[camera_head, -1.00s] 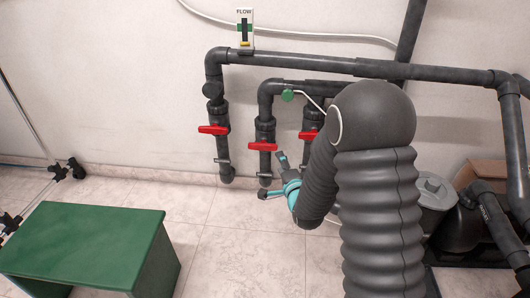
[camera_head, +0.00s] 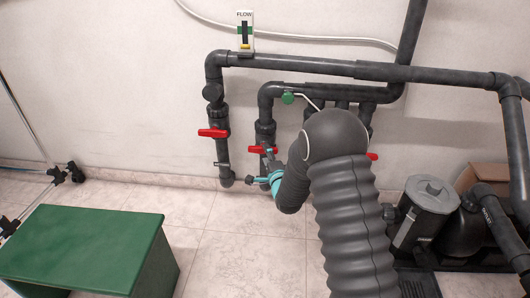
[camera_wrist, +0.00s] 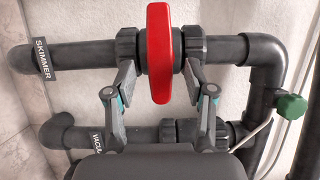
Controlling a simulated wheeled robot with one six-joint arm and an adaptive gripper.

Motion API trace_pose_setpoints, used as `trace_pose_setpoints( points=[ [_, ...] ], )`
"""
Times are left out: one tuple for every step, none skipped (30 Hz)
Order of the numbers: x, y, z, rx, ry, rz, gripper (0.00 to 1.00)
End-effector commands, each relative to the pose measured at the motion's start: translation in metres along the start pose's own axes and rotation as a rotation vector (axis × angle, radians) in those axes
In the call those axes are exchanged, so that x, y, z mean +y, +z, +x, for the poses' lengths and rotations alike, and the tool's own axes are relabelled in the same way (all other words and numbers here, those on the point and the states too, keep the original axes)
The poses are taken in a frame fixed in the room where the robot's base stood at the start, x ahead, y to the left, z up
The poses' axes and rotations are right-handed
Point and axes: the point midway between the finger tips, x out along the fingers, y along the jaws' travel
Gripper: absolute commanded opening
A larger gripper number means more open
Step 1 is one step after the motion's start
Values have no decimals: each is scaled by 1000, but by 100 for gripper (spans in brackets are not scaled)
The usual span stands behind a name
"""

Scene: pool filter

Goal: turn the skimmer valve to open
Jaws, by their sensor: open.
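The skimmer valve's red handle (camera_wrist: 158,50) stands crosswise to its dark pipe (camera_wrist: 90,55) in the wrist view. A SKIMMER label (camera_wrist: 41,58) is on that pipe. In the head view the red handle (camera_head: 256,149) is on the second pipe from the left, partly hidden by my gripper. My gripper (camera_wrist: 160,82) is open, with one finger on each side of the handle's lower part. The fingers look apart from the handle, but I cannot tell their depth. My gripper also shows in the head view (camera_head: 261,165), close in front of the valve.
Another red handle (camera_head: 213,133) is on the left pipe, and one (camera_head: 371,156) shows right of my arm. A green knob (camera_head: 288,98) is near the skimmer pipe's elbow. A green bench (camera_head: 85,240) stands at left, a grey filter housing (camera_head: 425,205) at right. Floor between is clear.

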Motion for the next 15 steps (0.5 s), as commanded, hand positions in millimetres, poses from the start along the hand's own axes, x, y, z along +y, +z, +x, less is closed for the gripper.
trace_pose_setpoints(
  points=[
    [0, 0, 8, 0, -1, 0, 54],
    [1, 0, 11, 0, 0, 0, 54],
    [1, 0, 16, 0, -1, 0, 54],
    [1, 0, 18, 0, 0, 0, 54],
    [1, 0, 21, 0, 0, 0, 54],
    [0, 0, 24, 0, 0, 0, 54],
    [0, 0, 25, 0, 0, 0, 54],
    [0, 0, 26, 0, 0, 0, 54],
    [0, 0, 28, 0, 0, 0, 54],
    [0, 0, 28, 0, 0, 0, 54],
    [0, 0, 29, 0, 0, 0, 54],
    [0, 0, 29, 0, 0, 0, 54],
    [0, 0, 29, 0, 0, 0, 54],
    [0, 0, 29, 0, 0, 0, 54],
    [0, 0, 29, 0, 1, 0, 54]
  ],
)
